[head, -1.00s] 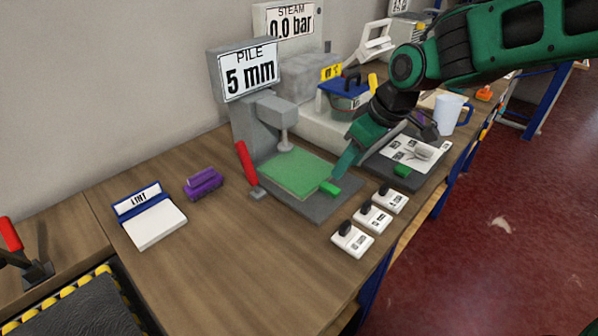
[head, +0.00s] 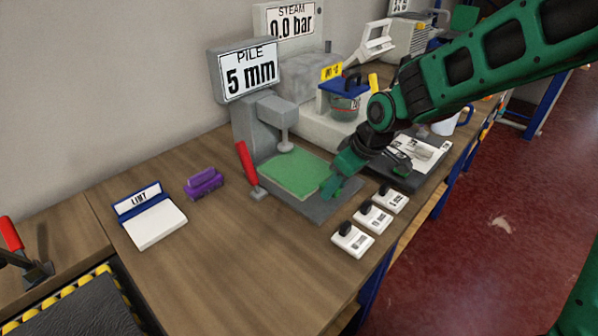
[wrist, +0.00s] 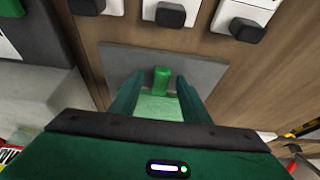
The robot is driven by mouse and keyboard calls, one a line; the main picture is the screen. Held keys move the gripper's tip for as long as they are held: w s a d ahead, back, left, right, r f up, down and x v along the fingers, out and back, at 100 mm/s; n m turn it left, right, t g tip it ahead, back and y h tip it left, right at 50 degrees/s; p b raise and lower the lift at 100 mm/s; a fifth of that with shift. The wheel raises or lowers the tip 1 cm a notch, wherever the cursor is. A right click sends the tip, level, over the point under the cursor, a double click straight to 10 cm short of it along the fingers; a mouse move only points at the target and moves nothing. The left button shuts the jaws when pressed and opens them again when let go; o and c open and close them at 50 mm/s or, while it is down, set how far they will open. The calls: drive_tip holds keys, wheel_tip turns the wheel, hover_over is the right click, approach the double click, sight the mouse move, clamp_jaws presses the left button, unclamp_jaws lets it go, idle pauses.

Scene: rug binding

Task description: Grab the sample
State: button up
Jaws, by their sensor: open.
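The sample, a flat green pad (head: 292,172), lies on the grey base of the pile gauge (head: 325,206). Its small raised green tab also shows in the wrist view (wrist: 161,80). My gripper (head: 334,186) is at the right edge of the pad and covers the tab in the head view. In the wrist view my open gripper (wrist: 159,88) has one finger on each side of the tab, with gaps showing. Part of the pad (wrist: 160,108) shows between the fingers.
Three white blocks with black knobs (head: 352,239) stand just in front of the gauge base. A red lever (head: 247,163) and the gauge column (head: 258,125) stand left and behind. A purple brush (head: 204,184) and lint pad (head: 150,216) lie farther left.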

drive_tip(key=shift+c, duration=0.7)
clamp_jaws()
drive_tip(key=shift+r, duration=0.1)
